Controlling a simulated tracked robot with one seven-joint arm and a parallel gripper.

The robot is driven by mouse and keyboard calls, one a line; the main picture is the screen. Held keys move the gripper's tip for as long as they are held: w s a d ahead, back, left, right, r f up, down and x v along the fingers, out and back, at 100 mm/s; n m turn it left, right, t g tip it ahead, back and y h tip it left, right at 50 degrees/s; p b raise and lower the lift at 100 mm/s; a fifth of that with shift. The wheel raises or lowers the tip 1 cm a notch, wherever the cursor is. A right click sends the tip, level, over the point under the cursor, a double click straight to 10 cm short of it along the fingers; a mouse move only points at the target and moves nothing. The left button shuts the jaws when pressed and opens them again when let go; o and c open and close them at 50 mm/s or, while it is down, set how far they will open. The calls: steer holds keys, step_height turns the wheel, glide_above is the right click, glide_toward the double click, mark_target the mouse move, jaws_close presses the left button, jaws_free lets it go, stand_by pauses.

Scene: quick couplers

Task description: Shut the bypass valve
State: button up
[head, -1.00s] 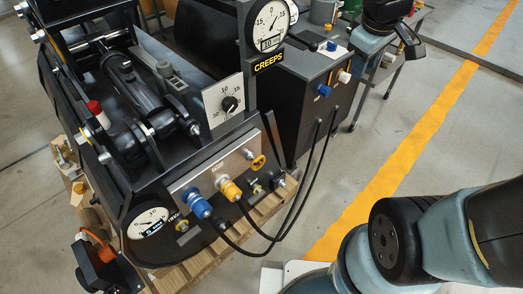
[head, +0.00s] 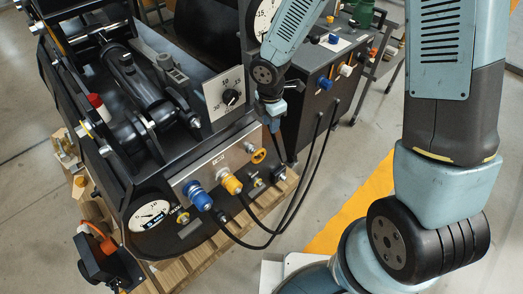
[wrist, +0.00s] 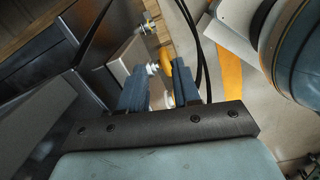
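A small yellow ring-shaped handle (head: 258,156), which looks like the bypass valve, sits at the upper right of the sloping metal panel (head: 208,172). Its label is too small to read. My gripper (head: 273,126) is above and slightly right of it in the head view, pointing down. In the wrist view the two dark blue fingers of my gripper (wrist: 158,88) stand apart with nothing held. The yellow handle (wrist: 166,58) and its pale metal stem show just beyond the fingertips, nearer the right finger. I cannot tell whether they touch.
A blue coupler (head: 197,195) and a yellow coupler (head: 229,182) sit on the panel left of the handle. Black hoses (head: 300,190) loop to the dark box (head: 310,95) behind. A dial plate (head: 228,98) stands close left of my gripper.

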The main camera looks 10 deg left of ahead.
mark_target(260, 150)
steer(key=a+f, duration=0.1)
steer(key=s+a+f+n, duration=0.1)
steer(key=f, duration=0.1)
steer(key=s+a+f+n, duration=0.1)
steer(key=shift+s+a+f+g, duration=0.1)
steer(key=shift+s+f+g, duration=0.1)
steer(key=shift+f+g, duration=0.2)
steer(key=shift+n, duration=0.3)
steer(key=shift+f, duration=3.65)
